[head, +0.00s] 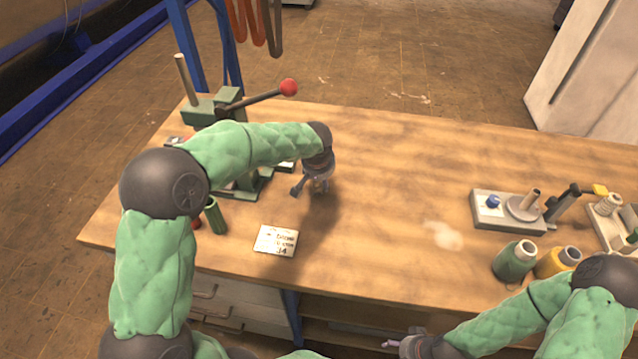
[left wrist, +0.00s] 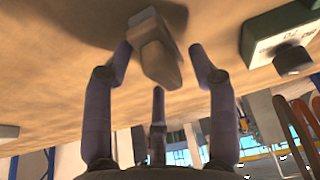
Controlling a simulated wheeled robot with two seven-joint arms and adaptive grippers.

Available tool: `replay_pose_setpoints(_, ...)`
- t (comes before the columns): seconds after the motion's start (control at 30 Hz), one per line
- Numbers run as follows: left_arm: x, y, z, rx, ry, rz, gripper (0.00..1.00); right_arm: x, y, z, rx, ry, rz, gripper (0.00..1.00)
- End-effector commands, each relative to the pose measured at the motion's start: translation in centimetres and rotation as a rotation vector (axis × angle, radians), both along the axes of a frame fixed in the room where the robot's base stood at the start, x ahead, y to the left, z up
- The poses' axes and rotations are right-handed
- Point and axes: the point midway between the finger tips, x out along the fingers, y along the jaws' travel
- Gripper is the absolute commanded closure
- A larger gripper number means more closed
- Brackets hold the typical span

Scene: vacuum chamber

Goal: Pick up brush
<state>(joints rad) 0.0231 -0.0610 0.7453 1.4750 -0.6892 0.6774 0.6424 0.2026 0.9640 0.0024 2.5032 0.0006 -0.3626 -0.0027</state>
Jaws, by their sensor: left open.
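My left gripper (head: 312,188) is open, pointing down over the left-middle of the wooden table (head: 380,240). In the left wrist view, a tan, blocky object (left wrist: 156,58) stands out from the table surface between the spread fingers (left wrist: 158,75). It may be the brush, but I cannot tell for sure. No finger clearly touches it. In the head view the gripper and wrist hide this object. My right gripper (head: 402,343) is low at the table's front edge, partly cut off by its own arm; its jaw state is unclear.
A green lever press (head: 225,105) with a red knob (head: 289,87) stands left of the gripper. Thread spools (head: 514,260) and a grey fixture (head: 490,212) are at right.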

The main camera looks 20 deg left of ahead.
Motion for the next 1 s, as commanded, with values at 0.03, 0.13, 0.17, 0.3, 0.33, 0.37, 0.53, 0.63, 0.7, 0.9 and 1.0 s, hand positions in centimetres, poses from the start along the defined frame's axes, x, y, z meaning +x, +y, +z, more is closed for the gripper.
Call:
replay_pose_setpoints(0.03, 0.0, 0.0, 0.1, 0.000, 0.000, 0.000, 0.42, 0.0, 0.0, 0.0, 0.000, 0.000, 0.000, 0.44)
replay_pose_setpoints(0.13, 0.0, 0.0, 0.1, 0.000, 0.000, 0.000, 0.70, 0.0, 0.0, 0.0, 0.000, 0.000, 0.000, 0.44)
replay_pose_setpoints(0.17, 0.0, 0.0, 0.1, 0.000, 0.000, 0.000, 0.79, 0.0, 0.0, 0.0, 0.000, 0.000, 0.000, 0.44)
replay_pose_setpoints(0.3, 0.0, 0.0, 0.0, 0.000, 0.001, 0.000, 0.97, 0.0, 0.0, 0.0, 0.000, 0.000, 0.000, 0.44)
replay_pose_setpoints(0.33, 0.0, 0.0, 0.0, 0.000, 0.001, 0.000, 0.97, 0.0, 0.0, 0.0, 0.000, 0.000, 0.000, 0.44)
replay_pose_setpoints(0.37, 0.0, 0.0, 0.0, 0.000, 0.001, 0.000, 0.98, 0.0, 0.0, 0.0, 0.000, 0.000, 0.000, 0.44)
replay_pose_setpoints(0.53, 0.0, 0.0, 0.0, 0.000, 0.001, 0.000, 0.99, 0.0, 0.0, 0.0, 0.000, 0.000, 0.000, 0.44)
replay_pose_setpoints(0.63, 0.0, 0.0, 0.0, 0.000, 0.001, 0.000, 0.99, 0.0, 0.0, 0.0, 0.000, 0.000, 0.000, 0.44)
replay_pose_setpoints(0.7, 0.0, 0.0, 0.0, 0.000, 0.001, 0.000, 0.99, 0.0, 0.0, 0.0, 0.000, 0.000, 0.000, 0.44)
replay_pose_setpoints(0.9, 0.0, 0.0, 0.8, 0.000, 0.000, 0.000, 0.99, 0.0, 0.0, 0.5, 0.000, 0.000, 0.000, 0.44)
replay_pose_setpoints(1.0, 0.0, 0.0, 1.8, -0.001, -0.001, 0.001, 0.99, 0.0, 0.0, 1.0, 0.000, 0.000, 0.000, 0.44)
